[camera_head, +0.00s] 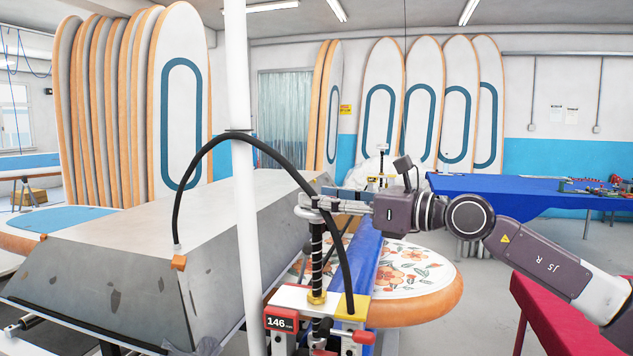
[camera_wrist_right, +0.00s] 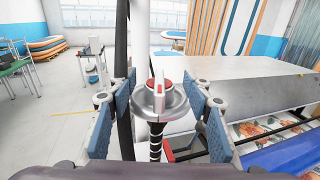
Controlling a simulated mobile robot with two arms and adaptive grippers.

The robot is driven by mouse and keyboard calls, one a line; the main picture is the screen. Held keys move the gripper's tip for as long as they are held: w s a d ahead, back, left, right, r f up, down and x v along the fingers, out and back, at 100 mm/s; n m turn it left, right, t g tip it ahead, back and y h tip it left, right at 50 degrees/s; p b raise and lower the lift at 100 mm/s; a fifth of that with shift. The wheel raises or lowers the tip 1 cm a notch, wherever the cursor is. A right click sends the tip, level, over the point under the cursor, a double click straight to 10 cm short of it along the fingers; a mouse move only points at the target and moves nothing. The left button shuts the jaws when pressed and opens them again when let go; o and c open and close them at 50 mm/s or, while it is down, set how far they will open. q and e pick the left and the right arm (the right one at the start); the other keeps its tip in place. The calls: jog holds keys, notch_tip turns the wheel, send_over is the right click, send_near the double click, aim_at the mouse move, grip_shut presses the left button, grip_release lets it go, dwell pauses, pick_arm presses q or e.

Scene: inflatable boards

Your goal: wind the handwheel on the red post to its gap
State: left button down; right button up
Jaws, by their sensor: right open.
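The handwheel (camera_head: 308,213) sits on top of a black threaded screw (camera_head: 317,248) in the head view. In the right wrist view the handwheel (camera_wrist_right: 174,105) is a grey disc with a red ring and pale pointer on its hub. My right gripper (camera_head: 330,202) reaches in from the right at wheel height. In its wrist view the open gripper (camera_wrist_right: 160,101) has blue pads on both sides of the wheel, with visible gaps. My left gripper is out of view.
A white pole (camera_head: 243,200) and black hose (camera_head: 184,180) stand close left of the handwheel. A large grey slanted block (camera_head: 130,260) lies left. A flower-patterned board (camera_head: 430,275) lies behind. Blue (camera_head: 500,190) and red (camera_head: 560,320) tables stand right.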

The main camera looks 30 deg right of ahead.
jog(key=shift+p+x, duration=0.45)
jog(key=shift+x, duration=0.4)
jog(key=shift+c, duration=0.4)
jog(key=c, duration=1.1)
jog(key=shift+w+f+n+g+y+b, duration=0.1)
jog(key=shift+f+n+g+y+b, duration=0.25)
jog(key=shift+b, duration=0.9)
jog(key=shift+r+n+y+b, duration=0.2)
jog(key=shift+n+y+b, duration=0.1)
jog(key=shift+y, duration=0.25)
jog(key=shift+r+n+g+y, duration=0.2)
jog(key=shift+n+g+y, duration=0.35)
jog(key=shift+y, duration=0.15)
jog(key=shift+n+g+y, duration=0.4)
jog(key=shift+y, duration=0.1)
